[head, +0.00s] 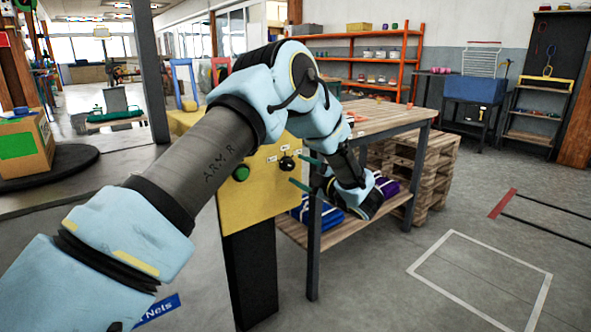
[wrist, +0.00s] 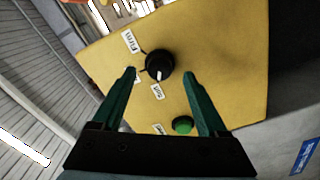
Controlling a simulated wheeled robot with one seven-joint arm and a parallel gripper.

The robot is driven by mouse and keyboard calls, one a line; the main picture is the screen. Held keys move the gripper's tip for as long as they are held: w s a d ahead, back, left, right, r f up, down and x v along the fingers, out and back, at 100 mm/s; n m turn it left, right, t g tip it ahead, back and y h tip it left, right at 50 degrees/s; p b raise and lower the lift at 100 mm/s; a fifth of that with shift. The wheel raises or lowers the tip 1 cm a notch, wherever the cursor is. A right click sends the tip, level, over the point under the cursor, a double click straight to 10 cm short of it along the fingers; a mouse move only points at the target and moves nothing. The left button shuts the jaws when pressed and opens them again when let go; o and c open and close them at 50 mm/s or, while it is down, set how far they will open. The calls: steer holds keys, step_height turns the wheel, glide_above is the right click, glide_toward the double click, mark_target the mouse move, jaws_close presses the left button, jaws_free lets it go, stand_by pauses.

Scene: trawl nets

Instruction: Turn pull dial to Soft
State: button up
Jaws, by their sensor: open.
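The pull dial is a round black knob (wrist: 160,63) on a yellow panel (wrist: 225,55); it also shows in the head view (head: 287,163). A white mark on the knob points down in the wrist view, roughly towards a small label (wrist: 157,91) that seems to read "Soft". A "Firm" label (wrist: 129,41) sits up and left of the knob. Another label is partly hidden by the left finger. My gripper (wrist: 160,75) is open, with its green fingers to either side of the knob's lower part. It also faces the panel in the head view (head: 303,172). I cannot tell any contact.
A green button (wrist: 182,125) sits below the knob, between the fingers in the wrist view. The panel stands on a dark post (head: 250,270). A wooden workbench (head: 385,120) is close behind my gripper. Open floor lies to the right.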

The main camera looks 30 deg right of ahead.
steer(key=s+d, duration=0.1)
steer(key=s, duration=0.6)
steer(key=shift+s+d, duration=0.25)
steer(key=shift+s, duration=0.1)
